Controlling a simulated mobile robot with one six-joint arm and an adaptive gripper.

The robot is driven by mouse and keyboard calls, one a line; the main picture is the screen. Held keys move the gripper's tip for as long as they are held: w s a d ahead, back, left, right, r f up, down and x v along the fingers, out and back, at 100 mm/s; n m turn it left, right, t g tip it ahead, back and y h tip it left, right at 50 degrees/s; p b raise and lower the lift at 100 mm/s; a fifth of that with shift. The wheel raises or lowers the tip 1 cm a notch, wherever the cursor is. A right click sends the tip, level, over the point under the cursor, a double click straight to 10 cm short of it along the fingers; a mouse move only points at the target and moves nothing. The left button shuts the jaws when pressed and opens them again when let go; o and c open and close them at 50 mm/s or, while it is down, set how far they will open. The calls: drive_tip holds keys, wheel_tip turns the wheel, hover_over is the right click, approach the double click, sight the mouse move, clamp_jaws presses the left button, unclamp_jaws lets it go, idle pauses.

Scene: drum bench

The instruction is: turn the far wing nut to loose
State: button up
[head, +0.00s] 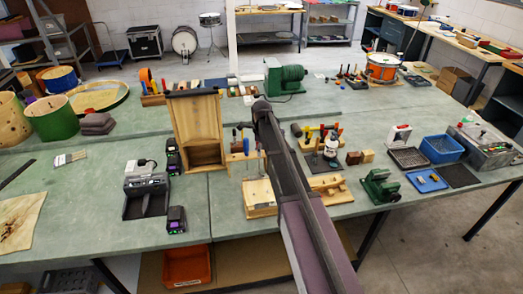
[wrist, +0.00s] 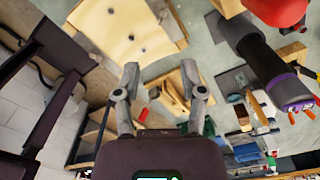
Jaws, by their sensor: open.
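I cannot make out a wing nut for certain in either view. In the wrist view my gripper (wrist: 160,68) is open, with its two grey fingers apart and nothing between them. A pale curved wooden piece with dark holes (wrist: 125,32) lies beyond the fingertips. A small wooden frame (wrist: 172,98) shows between the fingers, apart from them. In the head view my arm reaches over the middle of the bench and hides my gripper. A wooden stand with thin uprights (head: 259,198) is left of the arm, and a low wooden fixture (head: 330,188) is right of it.
The green bench (head: 110,218) carries a tall wooden box (head: 197,120), a green motor-like machine (head: 285,78), a green vise (head: 380,187) and a blue tray (head: 441,148). An orange drum (head: 383,66) stands at the back right. The front left of the bench has bare room.

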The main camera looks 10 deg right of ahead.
drive_tip(key=shift+a+f, duration=0.1)
drive_tip(key=shift+f, duration=0.1)
drive_tip(key=c, duration=0.7)
drive_tip(key=shift+s+a+f+n+b, duration=0.2)
drive_tip(key=shift+f+n+b, duration=0.1)
drive_tip(key=shift+b, duration=0.15)
clamp_jaws()
drive_tip(key=s+a+f+n+t+h+b, duration=0.5)
drive_tip(key=s+a+f+n+h+b, duration=0.1)
drive_tip(key=a+n+b, duration=0.4)
drive_tip(key=shift+s+a+n+h+b, duration=0.3)
drive_tip(key=shift+s+n+h+b, duration=0.4)
drive_tip(key=shift+n+h+b, duration=0.35)
drive_tip(key=shift+f, duration=0.1)
